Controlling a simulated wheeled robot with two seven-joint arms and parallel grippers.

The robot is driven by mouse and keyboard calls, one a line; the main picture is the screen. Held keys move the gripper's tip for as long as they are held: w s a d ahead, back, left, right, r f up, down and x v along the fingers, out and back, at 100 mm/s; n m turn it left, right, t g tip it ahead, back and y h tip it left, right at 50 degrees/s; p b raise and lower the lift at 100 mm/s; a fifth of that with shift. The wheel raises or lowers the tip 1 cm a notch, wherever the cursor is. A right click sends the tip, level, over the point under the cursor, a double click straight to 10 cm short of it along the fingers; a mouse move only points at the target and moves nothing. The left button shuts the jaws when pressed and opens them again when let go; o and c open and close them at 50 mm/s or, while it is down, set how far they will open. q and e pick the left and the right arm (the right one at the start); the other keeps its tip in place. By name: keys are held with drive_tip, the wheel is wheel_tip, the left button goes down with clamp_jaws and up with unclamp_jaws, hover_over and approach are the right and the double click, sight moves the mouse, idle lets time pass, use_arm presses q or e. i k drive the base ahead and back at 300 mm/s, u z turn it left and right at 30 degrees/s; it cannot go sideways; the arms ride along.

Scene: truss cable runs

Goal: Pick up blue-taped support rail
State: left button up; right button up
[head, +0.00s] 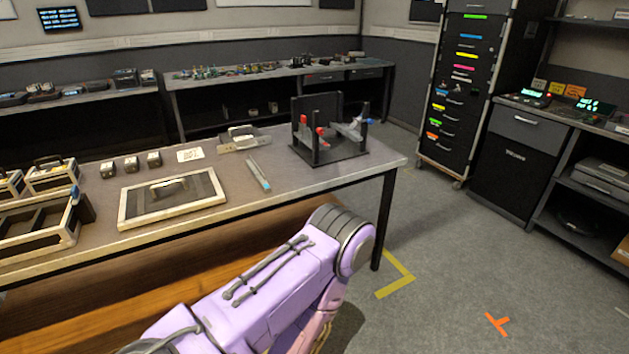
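A slim grey support rail (257,170) with light blue tape on its near end lies on the workbench (290,190), right of the framed tray. A black upright stand (342,152) at the bench's right end holds grey pieces, with red marks (320,131) and a small blue mark (369,121) among them. One of my lilac arms reaches up from the bottom in front of the bench, its rounded grey joint near the bench's front edge. Neither gripper shows in this view, and nothing touches the rail on the bench.
A wood-framed tray (130,206), small dark blocks (131,164), a white label card (190,155) and a grey metal bracket (243,138) share the bench. Open crates (40,243) stand at the left. Bench surface right of the rail is clear up to the stand.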

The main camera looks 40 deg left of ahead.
sight(258, 175)
drive_tip(key=u, duration=0.05)
drive_tip(key=i, duration=0.8)
drive_tip(key=u, duration=0.65)
drive_tip(key=i, duration=1)
drive_tip(key=u, duration=1.55)
drive_tip(key=i, duration=0.7)
drive_tip(key=u, duration=0.8)
